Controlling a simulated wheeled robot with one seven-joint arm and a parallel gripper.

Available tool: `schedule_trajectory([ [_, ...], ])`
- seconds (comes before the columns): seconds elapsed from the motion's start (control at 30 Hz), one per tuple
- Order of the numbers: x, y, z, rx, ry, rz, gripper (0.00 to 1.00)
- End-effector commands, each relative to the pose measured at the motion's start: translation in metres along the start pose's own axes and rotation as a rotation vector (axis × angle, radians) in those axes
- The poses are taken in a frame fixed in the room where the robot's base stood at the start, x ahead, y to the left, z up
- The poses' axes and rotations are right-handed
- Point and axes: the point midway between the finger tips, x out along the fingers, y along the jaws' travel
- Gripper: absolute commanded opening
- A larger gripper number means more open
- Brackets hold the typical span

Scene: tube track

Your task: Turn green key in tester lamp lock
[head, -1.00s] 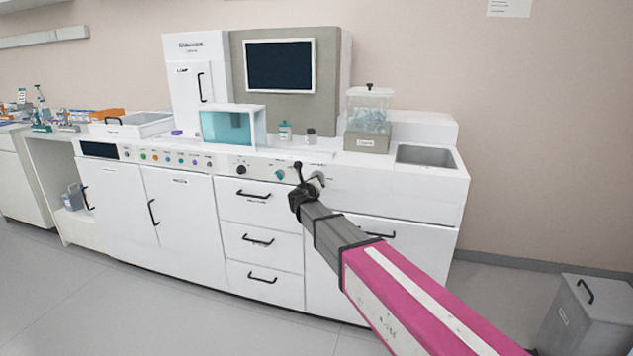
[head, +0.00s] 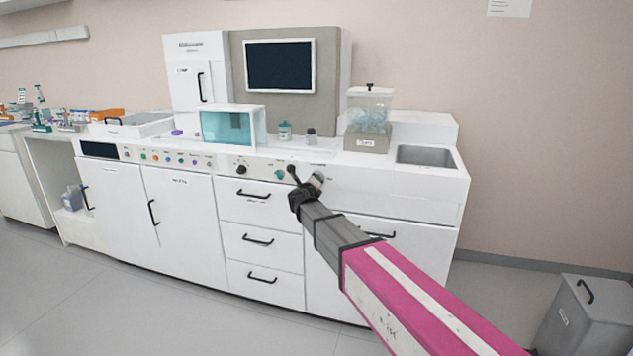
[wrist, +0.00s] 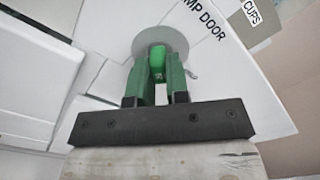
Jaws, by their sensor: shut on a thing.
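The green key (wrist: 158,54) is in front of a round grey lock plate (wrist: 148,38) in the wrist view. My gripper (wrist: 157,72) is shut on the key, with a green finger on each side of it. How deep the key sits in the lock is hidden. A label beside the plate reads "MP DOOR", its start cut off. In the head view my gripper (head: 293,174) is at the counter's front panel, right of a teal knob. My wrist covers most of the lock there, and the key cannot be made out.
A black knob (head: 241,170) and the teal knob (head: 280,174) are on the panel left of my gripper. Drawers with black handles (head: 254,195) are below. A clear-topped container (head: 368,125) and a sink (head: 427,155) are on the counter. The floor in front is clear.

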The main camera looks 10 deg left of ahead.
Motion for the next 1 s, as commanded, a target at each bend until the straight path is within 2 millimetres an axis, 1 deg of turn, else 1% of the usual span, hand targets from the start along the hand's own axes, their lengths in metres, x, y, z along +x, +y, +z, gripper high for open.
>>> schedule_trajectory([
  [0.2, -0.0003, 0.0002, -0.0002, -0.188, 0.0, 0.001, 0.0],
  [0.3, -0.0003, 0.0001, -0.0001, -0.223, 0.0, 0.001, 0.0],
  [0.6, -0.0003, 0.0002, -0.0002, -0.238, 0.0, 0.001, 0.0],
  [0.67, -0.0003, 0.0001, -0.0001, -0.275, 0.0, 0.001, 0.0],
  [0.83, -0.0003, 0.0001, -0.0002, -0.433, 0.0, 0.001, 0.0],
  [1.0, -0.0003, 0.0001, -0.0002, -0.504, 0.0, 0.001, 0.0],
])
